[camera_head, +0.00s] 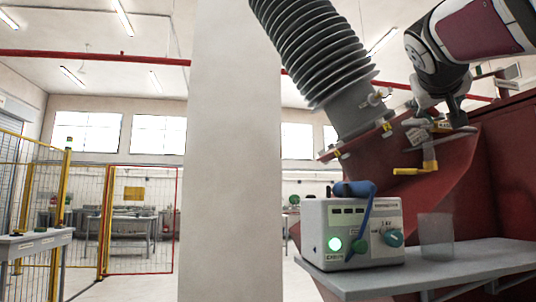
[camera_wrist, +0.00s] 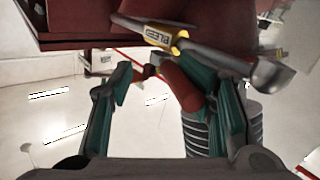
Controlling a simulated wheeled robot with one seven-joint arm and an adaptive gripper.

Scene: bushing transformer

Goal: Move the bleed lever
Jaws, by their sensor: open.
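A yellow BLEED label (camera_wrist: 165,38) sits on a grey metal bar (camera_wrist: 215,57) that crosses the top of the wrist view. A dark red rounded grip (camera_wrist: 181,84) lies just below the label, in the space between my fingers and close to the right one. Whether it is the bleed lever's handle is hard to tell. My gripper (camera_wrist: 158,78) is open, with its green-padded fingers apart. In the head view my gripper (camera_head: 453,112) is small, above the yellow-handled valve (camera_head: 412,170) on the red transformer. Contact with the lever cannot be judged.
A grey ribbed bushing (camera_head: 318,50) rises from the red transformer body (camera_head: 385,195). Below, a test box (camera_head: 351,232) with a lit green button and a clear cup (camera_head: 436,236) stand on a grey shelf (camera_head: 440,268). A white pillar (camera_head: 230,150) stands left.

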